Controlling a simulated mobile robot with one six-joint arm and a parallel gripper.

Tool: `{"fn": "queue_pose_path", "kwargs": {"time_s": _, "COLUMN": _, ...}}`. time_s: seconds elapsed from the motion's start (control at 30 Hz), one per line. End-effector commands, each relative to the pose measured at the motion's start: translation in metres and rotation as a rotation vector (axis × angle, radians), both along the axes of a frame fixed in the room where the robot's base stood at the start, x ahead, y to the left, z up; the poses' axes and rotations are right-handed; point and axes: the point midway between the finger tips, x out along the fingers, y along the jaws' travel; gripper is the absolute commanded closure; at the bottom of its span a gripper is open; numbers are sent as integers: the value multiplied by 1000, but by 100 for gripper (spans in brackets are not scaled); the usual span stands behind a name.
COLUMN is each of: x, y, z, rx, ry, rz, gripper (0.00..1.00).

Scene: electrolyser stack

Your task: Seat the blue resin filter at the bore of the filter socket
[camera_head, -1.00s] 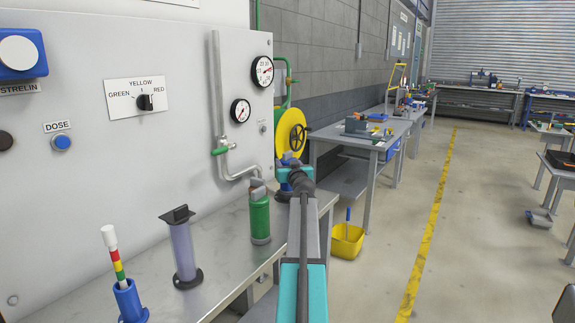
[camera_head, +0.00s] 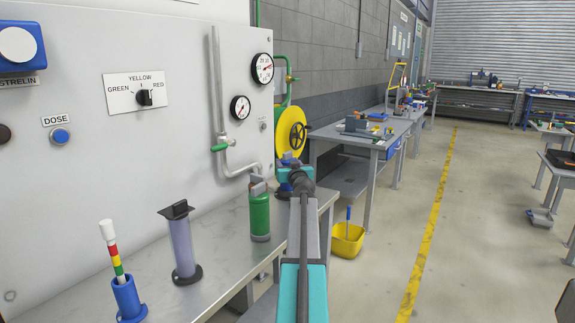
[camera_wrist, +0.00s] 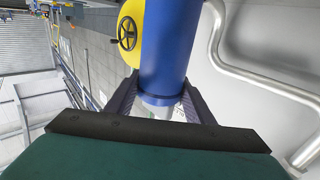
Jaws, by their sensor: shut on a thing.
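The blue resin filter (camera_wrist: 168,45) is a smooth blue cylinder in the wrist view, with a pale, narrower end low between the dark jaws. My gripper (camera_wrist: 160,108) is shut on it, one finger on each side. In the head view my arm reaches toward the bent pipe, and its end covers most of the gripper. A small blue patch (camera_head: 289,160) shows there, but I cannot tell if it is the filter. I cannot make out the filter socket or its bore in either view.
On the metal bench stand a green cylinder (camera_head: 260,217), a clear tube with a black cap (camera_head: 182,248) and a blue holder (camera_head: 128,298) with a banded stick. Behind are the grey panel (camera_head: 100,175), the bent pipe (camera_head: 221,105) and a yellow handwheel disc (camera_head: 287,132).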

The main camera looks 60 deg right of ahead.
Motion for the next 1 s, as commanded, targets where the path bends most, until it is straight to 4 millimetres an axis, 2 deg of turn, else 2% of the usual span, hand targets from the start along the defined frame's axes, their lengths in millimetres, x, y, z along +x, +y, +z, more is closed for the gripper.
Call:
{"fn": "queue_pose_path", "kwargs": {"time_s": 0.77, "x": 0, "y": 0, "z": -7, "rx": -1, "ry": -1, "rz": 0, "gripper": 100}}
{"fn": "queue_pose_path", "kwargs": {"time_s": 0.8, "x": 0, "y": 0, "z": -7, "rx": -1, "ry": -1, "rz": 0, "gripper": 49}}
{"fn": "queue_pose_path", "kwargs": {"time_s": 0.9, "x": 0, "y": 0, "z": -7, "rx": -1, "ry": -1, "rz": 0, "gripper": 32}}
{"fn": "queue_pose_path", "kwargs": {"time_s": 1.0, "x": 0, "y": 0, "z": -7, "rx": -1, "ry": -1, "rz": 0, "gripper": 30}}
